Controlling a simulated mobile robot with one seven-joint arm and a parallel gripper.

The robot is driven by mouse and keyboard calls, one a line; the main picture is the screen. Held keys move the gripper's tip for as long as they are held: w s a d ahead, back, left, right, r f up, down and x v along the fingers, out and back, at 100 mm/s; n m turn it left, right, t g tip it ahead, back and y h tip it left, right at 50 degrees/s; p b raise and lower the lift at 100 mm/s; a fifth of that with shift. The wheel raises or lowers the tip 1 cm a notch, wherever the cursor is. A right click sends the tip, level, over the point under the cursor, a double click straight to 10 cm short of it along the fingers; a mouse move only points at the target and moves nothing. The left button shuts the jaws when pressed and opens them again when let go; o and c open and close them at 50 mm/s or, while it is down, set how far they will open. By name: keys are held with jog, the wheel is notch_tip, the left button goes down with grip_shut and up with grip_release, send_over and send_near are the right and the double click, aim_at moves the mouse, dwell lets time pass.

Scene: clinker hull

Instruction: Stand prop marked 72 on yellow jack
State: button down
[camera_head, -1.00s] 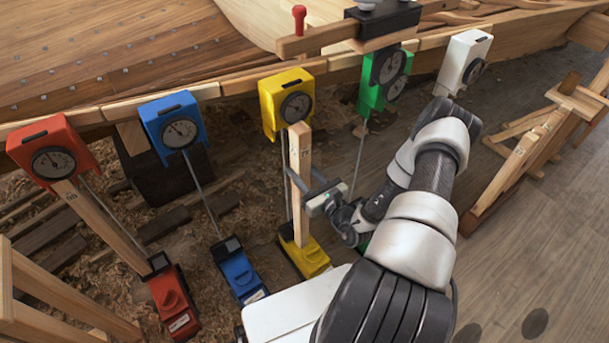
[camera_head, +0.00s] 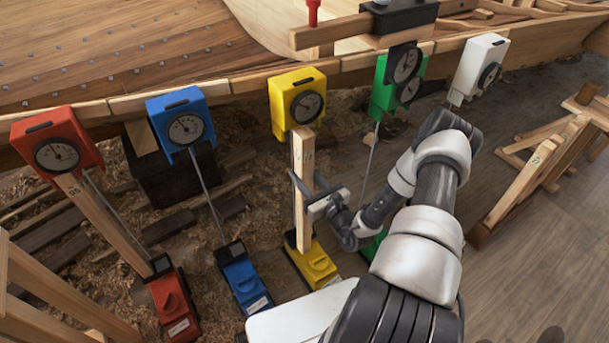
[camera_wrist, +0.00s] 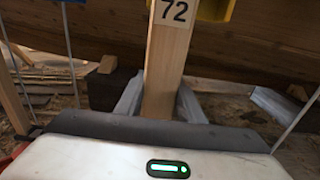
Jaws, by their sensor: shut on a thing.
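The prop marked 72 (camera_head: 303,170) is a pale wooden post, roughly upright. My gripper (camera_head: 310,193) is shut on it below mid-height. In the wrist view the number 72 shows on the prop (camera_wrist: 165,60), with a grey finger on each side. The yellow jack (camera_head: 316,264) stands on the ground. The prop's lower end is at the back part of the jack; I cannot tell whether it touches. The prop's top is just below the yellow gauge box (camera_head: 283,95), overlapping its lower edge in the picture; contact there is unclear.
The red jack (camera_head: 173,303) and blue jack (camera_head: 243,283) stand to the left, the green jack (camera_head: 374,243) close on the right, partly behind my arm. Thin rods rise near the jacks. The wooden hull (camera_head: 120,55) overhangs behind. Wooden trestles stand at both sides.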

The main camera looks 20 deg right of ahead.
jog(key=shift+f+b, duration=0.95)
jog(key=shift+f, duration=0.25)
jog(key=w+a+b, duration=0.1)
jog(key=w, duration=0.7)
jog(key=shift+a+b, duration=0.25)
jog(key=shift+b, duration=0.05)
jog(key=shift+r, duration=0.1)
jog(key=shift+f, duration=0.45)
jog(key=shift+w, duration=0.1)
dwell(0.6)
